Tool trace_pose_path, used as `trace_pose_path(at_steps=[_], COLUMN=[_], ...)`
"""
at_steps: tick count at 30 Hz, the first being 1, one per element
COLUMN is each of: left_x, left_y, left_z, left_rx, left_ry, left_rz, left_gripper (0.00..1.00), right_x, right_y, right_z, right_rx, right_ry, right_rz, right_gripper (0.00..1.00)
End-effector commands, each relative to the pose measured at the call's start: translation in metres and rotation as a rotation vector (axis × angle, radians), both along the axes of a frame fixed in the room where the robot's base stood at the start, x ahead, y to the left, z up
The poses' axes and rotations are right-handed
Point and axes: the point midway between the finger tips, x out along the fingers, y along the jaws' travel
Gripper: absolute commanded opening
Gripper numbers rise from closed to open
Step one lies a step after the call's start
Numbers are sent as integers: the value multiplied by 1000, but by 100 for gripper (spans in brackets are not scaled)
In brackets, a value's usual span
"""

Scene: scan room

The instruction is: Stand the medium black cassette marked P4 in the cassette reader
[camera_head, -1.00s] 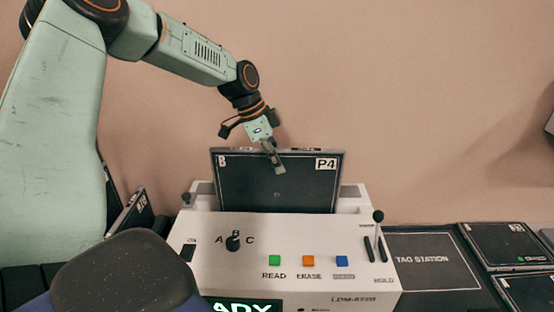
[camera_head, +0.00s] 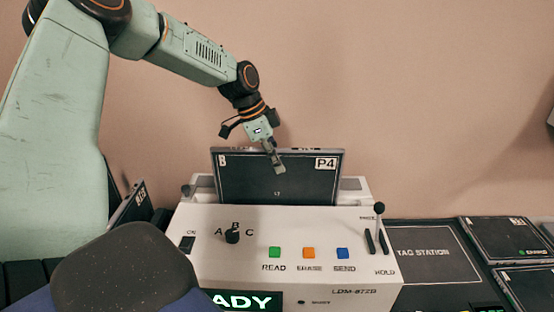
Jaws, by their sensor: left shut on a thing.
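The black cassette marked P4 (camera_head: 250,183) stands upright at the back of the white cassette reader (camera_head: 330,225). It has a B label at its upper left corner and the P4 label at its upper right. The reader's top hides its lower edge, so I cannot tell how deep it sits. My left gripper (camera_head: 274,160) is shut on the cassette's top edge, a little right of its middle, with a finger down over the front face. My right gripper is not in view.
The reader has an A-B-C knob (camera_head: 232,236), READ, ERASE and SEND buttons, and a HOLD lever (camera_head: 379,210). A tag station (camera_head: 425,262) and black cassettes (camera_head: 505,240) lie at right. Another cassette (camera_head: 130,204) leans at left. A dark rounded shape (camera_head: 125,275) blocks the lower left.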

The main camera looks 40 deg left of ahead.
Motion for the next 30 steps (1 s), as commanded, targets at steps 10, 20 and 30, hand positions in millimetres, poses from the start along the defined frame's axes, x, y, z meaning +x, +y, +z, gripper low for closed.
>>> trace_pose_path(at_steps=[10,20,30], left_x=[1,0,-4], left_y=[0,0,5], left_z=[2,1,18], left_rx=[0,1,-2], left_ry=[-3,-1,-4], left_rz=[1,0,1], left_gripper=[25,40,40], right_x=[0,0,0], right_y=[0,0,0], right_z=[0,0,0], right_rx=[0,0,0], right_ry=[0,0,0], right_rz=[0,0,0], right_gripper=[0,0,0])
